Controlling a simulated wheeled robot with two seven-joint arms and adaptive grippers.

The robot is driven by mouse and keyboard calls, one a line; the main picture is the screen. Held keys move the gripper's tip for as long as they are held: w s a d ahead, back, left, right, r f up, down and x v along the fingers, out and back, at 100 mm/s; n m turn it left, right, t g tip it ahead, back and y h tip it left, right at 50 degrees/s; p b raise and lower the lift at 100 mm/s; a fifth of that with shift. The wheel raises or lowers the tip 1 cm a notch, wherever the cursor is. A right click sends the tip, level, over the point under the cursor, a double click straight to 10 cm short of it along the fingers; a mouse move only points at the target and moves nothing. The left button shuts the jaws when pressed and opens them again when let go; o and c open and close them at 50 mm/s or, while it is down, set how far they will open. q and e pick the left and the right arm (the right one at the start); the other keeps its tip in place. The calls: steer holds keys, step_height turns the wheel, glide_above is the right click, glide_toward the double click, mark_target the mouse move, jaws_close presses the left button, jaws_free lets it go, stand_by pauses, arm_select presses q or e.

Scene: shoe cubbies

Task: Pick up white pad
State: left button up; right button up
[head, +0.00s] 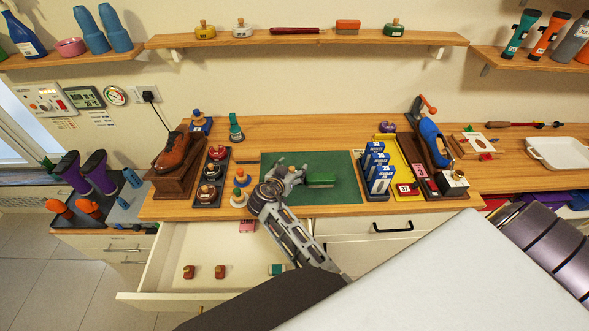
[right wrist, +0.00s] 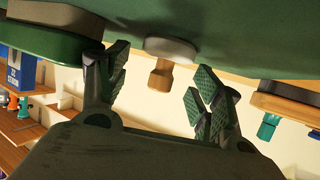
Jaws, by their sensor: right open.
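The white pad (right wrist: 172,50) shows in the right wrist view as a pale block with a wooden knob, against the green mat. Its knob sits in the space between the two fingers of my right gripper (right wrist: 158,95), with gaps on both sides. In the head view my right gripper (head: 283,178) is over the green mat (head: 340,165) on the bench, open and empty. There I cannot make out the pad, which the gripper seems to cover. My left gripper is not in view.
A green brush (head: 322,180) lies on the mat just right of the gripper. Knobbed pads (head: 239,198) stand to its left. Blue-white boxes (head: 380,175) stand at the mat's right edge. An open drawer (head: 185,245) holding several small blocks juts out below the bench.

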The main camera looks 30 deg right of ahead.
steer(key=shift+w+f, duration=0.1)
steer(key=shift+a, duration=0.1)
steer(key=shift+c, duration=1.1)
steer(key=c, duration=0.7)
